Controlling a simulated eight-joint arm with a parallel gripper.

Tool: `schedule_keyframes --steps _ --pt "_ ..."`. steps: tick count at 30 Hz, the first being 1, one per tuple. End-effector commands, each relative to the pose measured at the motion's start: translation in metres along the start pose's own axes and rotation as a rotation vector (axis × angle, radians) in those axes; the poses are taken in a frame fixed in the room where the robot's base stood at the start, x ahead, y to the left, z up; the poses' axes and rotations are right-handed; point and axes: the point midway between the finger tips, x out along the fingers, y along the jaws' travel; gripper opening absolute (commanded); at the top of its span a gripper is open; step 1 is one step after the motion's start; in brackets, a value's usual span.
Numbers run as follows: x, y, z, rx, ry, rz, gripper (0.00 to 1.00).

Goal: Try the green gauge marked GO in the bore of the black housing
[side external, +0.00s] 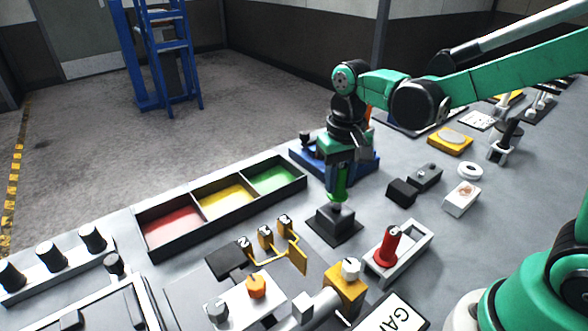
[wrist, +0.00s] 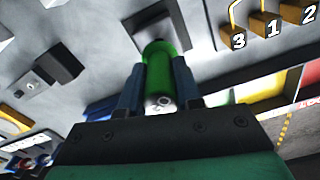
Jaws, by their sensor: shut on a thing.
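My gripper (side external: 342,180) is shut on the green gauge (side external: 341,190) and holds it roughly upright above the black housing (side external: 335,222). In the wrist view the green gauge (wrist: 158,70) lies between my two fingers, with its pale marked end towards the camera. Its far end is at the black housing (wrist: 152,17). In the side view a grey tip below the green part meets the housing's top. The bore is hidden, and I cannot tell whether the tip is inside it or just over it. The GO mark is not readable.
A tray (side external: 152,252) with red, yellow and green compartments lies left of the housing. A red gauge (side external: 387,246) stands in a pale holder (side external: 416,250) at right.

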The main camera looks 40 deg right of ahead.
Motion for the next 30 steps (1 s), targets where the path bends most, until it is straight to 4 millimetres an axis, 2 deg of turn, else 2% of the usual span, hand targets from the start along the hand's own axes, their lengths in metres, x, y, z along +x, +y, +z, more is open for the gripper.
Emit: schedule_keyframes --steps 30 --pt "0.0093 -0.0004 -0.0002 0.000 0.000 -0.001 0.00"
